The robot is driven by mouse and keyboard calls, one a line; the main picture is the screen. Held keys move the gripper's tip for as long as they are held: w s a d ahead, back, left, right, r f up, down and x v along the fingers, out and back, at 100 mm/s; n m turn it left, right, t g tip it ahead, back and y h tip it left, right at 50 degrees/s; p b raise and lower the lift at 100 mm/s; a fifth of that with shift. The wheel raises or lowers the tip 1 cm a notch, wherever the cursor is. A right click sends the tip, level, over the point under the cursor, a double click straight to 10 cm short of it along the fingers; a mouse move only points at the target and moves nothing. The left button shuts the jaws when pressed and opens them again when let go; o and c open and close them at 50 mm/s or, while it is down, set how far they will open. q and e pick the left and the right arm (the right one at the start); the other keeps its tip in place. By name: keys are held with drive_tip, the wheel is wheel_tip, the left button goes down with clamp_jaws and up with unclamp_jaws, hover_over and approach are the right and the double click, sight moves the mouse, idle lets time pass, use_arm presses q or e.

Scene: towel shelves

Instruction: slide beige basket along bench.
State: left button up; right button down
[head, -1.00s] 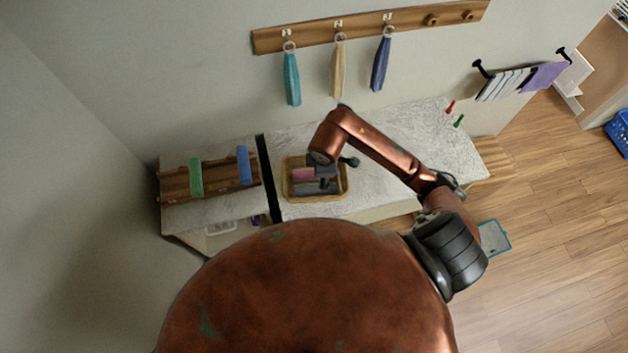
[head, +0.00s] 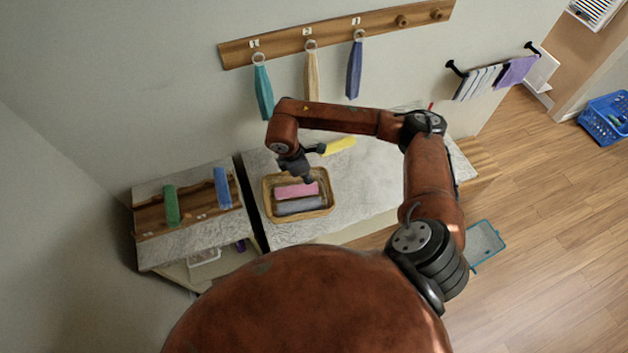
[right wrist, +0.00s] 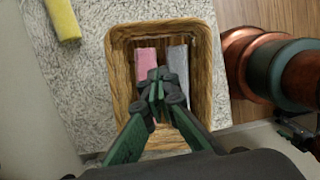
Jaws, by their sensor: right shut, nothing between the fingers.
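The beige wicker basket (head: 267,203) stands at the left end of the pale bench top (head: 375,185). It holds a pink rolled towel (head: 296,191) and a grey rolled towel (head: 299,206). In the right wrist view, the basket (right wrist: 204,45) surrounds the pink towel (right wrist: 145,58) and grey towel (right wrist: 180,65). My right gripper (head: 308,179) is shut and empty, pointing down over the basket; its fingertips (right wrist: 158,78) overlap the inside of the basket. Whether they touch the basket or towels cannot be told. My left gripper is not in view.
A yellow towel (head: 341,145) lies behind the basket. A dark gap separates the bench from a wooden rack (head: 195,205) with green and blue towels. Towels hang from a wall rail (head: 335,35). A blue basket (head: 606,118) stands on the floor right.

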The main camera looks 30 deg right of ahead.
drive_tip(key=p, duration=0.2)
approach(328, 191)
drive_tip(key=a+f, duration=0.2)
drive_tip(key=f, duration=0.1)
drive_tip(key=w+a+f, duration=0.1)
drive_tip(key=shift+f, duration=0.2)
drive_tip(key=d, duration=0.1)
drive_tip(key=d+p, duration=0.1)
drive_tip(key=shift+s+d, duration=0.2)
drive_tip(key=shift+d, duration=0.1)
drive_tip(key=shift+s+d, duration=0.2)
drive_tip(key=shift+d, duration=0.45)
drive_tip(key=shift+f, duration=0.1)
drive_tip(key=shift+d, duration=0.1)
